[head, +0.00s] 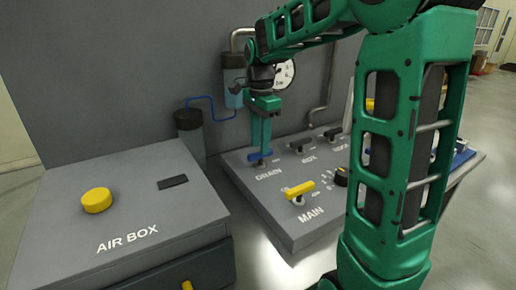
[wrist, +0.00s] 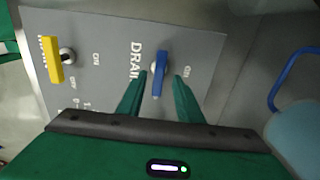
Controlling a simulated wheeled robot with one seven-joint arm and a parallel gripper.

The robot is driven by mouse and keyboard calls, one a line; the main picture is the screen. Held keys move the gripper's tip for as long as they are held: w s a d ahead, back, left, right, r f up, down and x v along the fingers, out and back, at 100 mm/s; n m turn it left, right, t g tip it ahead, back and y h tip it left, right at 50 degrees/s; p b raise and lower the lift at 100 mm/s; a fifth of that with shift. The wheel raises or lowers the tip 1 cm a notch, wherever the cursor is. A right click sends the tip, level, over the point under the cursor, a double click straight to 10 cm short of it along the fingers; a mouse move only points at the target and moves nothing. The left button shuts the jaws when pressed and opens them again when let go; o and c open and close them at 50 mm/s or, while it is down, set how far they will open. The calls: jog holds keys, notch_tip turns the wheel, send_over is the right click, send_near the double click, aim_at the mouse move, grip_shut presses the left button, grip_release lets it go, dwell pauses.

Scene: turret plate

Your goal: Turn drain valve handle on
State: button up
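The blue drain valve handle (head: 259,155) sits on the sloped grey panel by the word DRAIN. In the wrist view the blue handle (wrist: 160,72) lies between my fingertips, with "ON" printed to its right. My gripper (head: 262,150) points down over the handle in the head view. In the wrist view my gripper (wrist: 160,82) is open, with one finger on each side of the handle and a small gap at each side. Whether the fingertips reach down beside the handle cannot be told.
The yellow MAIN handle (head: 299,189) sits nearer on the same panel (head: 262,195). Other small valve handles stand behind my arm. The AIR BOX (head: 180,228) with a yellow button (head: 97,200) is at left. A blue hose (head: 205,97) and a gauge (head: 285,74) are behind.

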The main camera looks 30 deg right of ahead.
aim_at(260, 159)
jog(key=shift+f, duration=1.15)
grip_shut()
